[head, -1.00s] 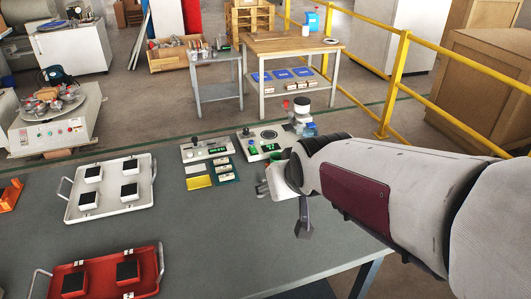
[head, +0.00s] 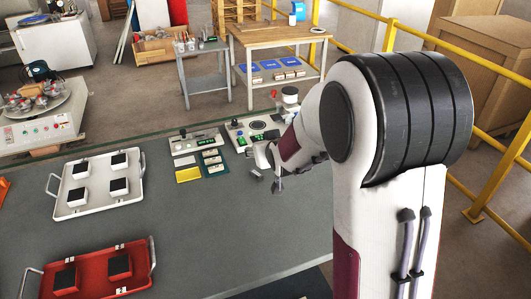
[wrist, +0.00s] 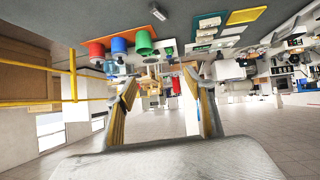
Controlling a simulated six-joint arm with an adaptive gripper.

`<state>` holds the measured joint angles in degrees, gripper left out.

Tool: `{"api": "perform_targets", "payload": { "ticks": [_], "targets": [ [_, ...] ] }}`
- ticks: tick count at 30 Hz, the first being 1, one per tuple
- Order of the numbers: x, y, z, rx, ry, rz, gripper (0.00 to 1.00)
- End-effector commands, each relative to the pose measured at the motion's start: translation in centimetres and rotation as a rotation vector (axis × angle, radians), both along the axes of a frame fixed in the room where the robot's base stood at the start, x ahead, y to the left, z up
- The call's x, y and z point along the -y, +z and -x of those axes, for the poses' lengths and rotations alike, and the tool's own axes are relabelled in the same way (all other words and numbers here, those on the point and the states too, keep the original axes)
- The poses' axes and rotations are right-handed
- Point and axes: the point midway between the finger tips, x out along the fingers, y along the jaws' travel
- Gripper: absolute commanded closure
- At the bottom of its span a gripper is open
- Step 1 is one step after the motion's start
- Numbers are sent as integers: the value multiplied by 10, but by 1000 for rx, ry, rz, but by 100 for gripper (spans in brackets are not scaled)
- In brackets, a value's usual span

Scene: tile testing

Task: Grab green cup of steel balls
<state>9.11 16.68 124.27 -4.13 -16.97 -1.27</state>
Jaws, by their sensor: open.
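The green cup is the one nearest the middle of the picture. Its contents are not visible from here. My gripper (wrist: 160,77) is open, its two fingers apart with nothing between them, and the cups lie beyond the fingertips. In the head view my gripper (head: 268,182) is low over the table's right part; my arm hides the cups there.
Devices with green displays (head: 196,142) and a yellow tile (head: 189,175) are left of my gripper. A white tray (head: 63,205) and a red tray (head: 140,275) hold black-topped blocks on the left. The table's middle is clear. A yellow railing (head: 500,165) runs at right.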

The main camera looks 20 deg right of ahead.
Motion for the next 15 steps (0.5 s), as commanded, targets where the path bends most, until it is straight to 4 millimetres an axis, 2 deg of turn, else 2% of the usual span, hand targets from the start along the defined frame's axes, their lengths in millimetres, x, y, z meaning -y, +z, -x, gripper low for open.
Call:
{"api": "perform_targets", "payload": {
  "ticks": [6, 15],
  "targets": [
    [14, -31, -29, 50, -5, 7, 47],
    [31, -73, -60, 127, -10, 17, 47]
  ]
}}
